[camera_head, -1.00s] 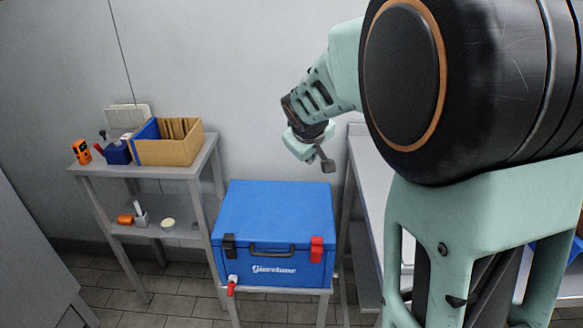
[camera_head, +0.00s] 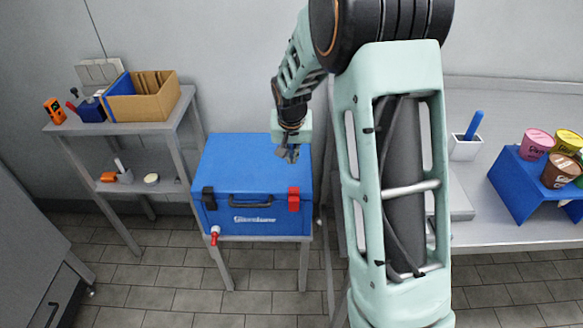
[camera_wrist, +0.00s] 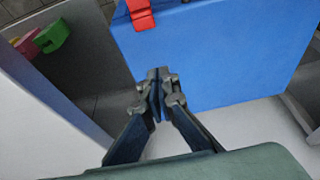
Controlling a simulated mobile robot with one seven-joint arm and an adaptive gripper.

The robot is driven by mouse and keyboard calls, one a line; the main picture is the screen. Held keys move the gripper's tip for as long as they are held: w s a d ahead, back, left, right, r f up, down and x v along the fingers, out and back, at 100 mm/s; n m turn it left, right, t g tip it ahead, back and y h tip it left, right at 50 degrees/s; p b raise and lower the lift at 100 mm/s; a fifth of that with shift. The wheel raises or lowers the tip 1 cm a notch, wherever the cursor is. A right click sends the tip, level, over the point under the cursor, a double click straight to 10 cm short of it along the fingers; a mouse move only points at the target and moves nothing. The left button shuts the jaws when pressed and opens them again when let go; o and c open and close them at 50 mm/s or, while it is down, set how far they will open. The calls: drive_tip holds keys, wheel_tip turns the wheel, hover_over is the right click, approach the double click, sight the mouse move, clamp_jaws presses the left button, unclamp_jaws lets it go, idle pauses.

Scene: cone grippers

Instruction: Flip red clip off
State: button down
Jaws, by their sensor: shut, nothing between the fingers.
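The red clip (camera_head: 294,199) is on the front right of the blue cooler box (camera_head: 224,166). In the wrist view the red clip (camera_wrist: 141,14) shows at the top edge, partly cut off, on the blue box (camera_wrist: 215,55). My gripper (camera_head: 288,154) is above the back right part of the box lid, apart from the clip. In the wrist view my gripper (camera_wrist: 158,90) has its fingertips together with nothing between them, and the clip lies beyond them.
A black clip (camera_head: 208,198) and a black handle (camera_head: 251,201) are on the box front, with a red tap (camera_head: 215,236) below. A shelf (camera_head: 130,127) stands at left. A counter (camera_head: 490,235) with cups stands at right. The floor in front is clear.

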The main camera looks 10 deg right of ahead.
sight(291, 185)
drive_tip(key=x, duration=0.9)
drive_tip(key=shift+f, duration=0.25)
drive_tip(key=shift+s+a+r, duration=0.1)
drive_tip(key=shift+s, duration=0.5)
drive_tip(key=shift+s+a+r, duration=0.1)
drive_tip(key=shift+s+r, duration=0.05)
drive_tip(key=shift+s, duration=0.45)
drive_tip(key=shift+s+a, duration=0.15)
drive_tip(key=shift+s, duration=0.6)
drive_tip(key=shift+f+b, duration=0.15)
drive_tip(key=shift+b, duration=0.6)
drive_tip(key=shift+s+b, duration=0.15)
drive_tip(key=shift+b, duration=0.15)
